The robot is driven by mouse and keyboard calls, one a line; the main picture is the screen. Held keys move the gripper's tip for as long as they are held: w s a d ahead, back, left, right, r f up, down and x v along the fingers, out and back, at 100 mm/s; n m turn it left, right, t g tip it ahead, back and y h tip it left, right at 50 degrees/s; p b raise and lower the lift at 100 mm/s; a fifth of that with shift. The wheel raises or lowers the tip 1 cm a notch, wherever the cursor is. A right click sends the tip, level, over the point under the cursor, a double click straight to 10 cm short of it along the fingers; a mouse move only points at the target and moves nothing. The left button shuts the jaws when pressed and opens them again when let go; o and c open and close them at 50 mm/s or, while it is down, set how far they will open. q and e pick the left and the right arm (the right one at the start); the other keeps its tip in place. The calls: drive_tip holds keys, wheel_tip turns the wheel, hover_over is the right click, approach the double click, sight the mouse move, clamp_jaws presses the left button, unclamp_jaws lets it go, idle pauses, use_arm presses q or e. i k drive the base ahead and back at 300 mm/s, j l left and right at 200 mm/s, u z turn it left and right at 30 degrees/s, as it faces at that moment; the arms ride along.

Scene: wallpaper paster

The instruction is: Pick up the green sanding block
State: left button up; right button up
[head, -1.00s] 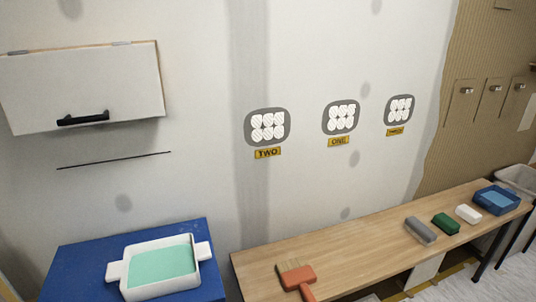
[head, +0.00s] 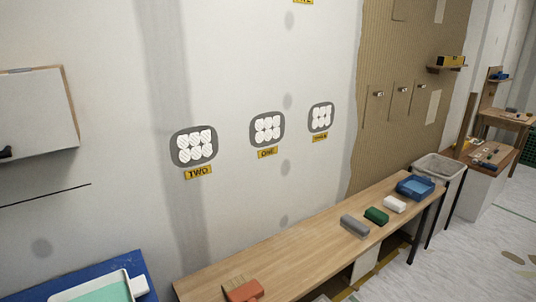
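The green sanding block (head: 376,216) lies on the long wooden bench (head: 290,253) in the head view, right of centre. It sits between a grey block (head: 354,226) on its left and a white block (head: 394,204) on its right, with small gaps. Neither of my grippers shows in the head view.
A blue tray (head: 415,188) stands at the bench's far right end. An orange-handled brush (head: 243,290) lies at its near left end. A blue table with a white tray (head: 95,289) is at lower left. A pale bin (head: 439,168) stands beyond the bench. Floor at right is open.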

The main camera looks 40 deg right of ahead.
sight(380, 217)
drive_tip(key=z, duration=1.95)
